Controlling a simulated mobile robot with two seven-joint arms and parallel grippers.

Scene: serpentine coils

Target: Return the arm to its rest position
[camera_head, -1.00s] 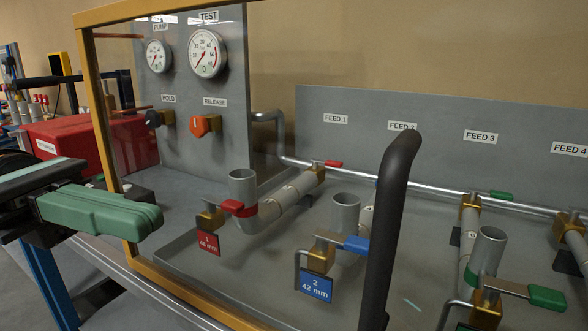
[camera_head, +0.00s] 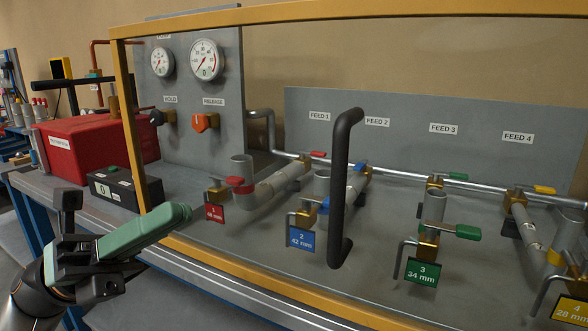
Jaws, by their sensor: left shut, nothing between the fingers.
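My left gripper (camera_head: 178,216) comes in from the lower left with its green fingers together and nothing between them. It hangs in front of the bench's front edge, left of the red tag marked 1 (camera_head: 215,213). It appears clear of the yellow frame (camera_head: 133,130), though the gap is hard to judge. The black upright handle (camera_head: 342,185) stands to its right, apart from it. My right gripper is out of view.
A yellow-framed clear panel stands before the pipes, valves and gauges (camera_head: 206,60). A red box (camera_head: 85,148) and a small black box (camera_head: 125,187) with a green button sit on the bench at left. Free room lies in front of the bench.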

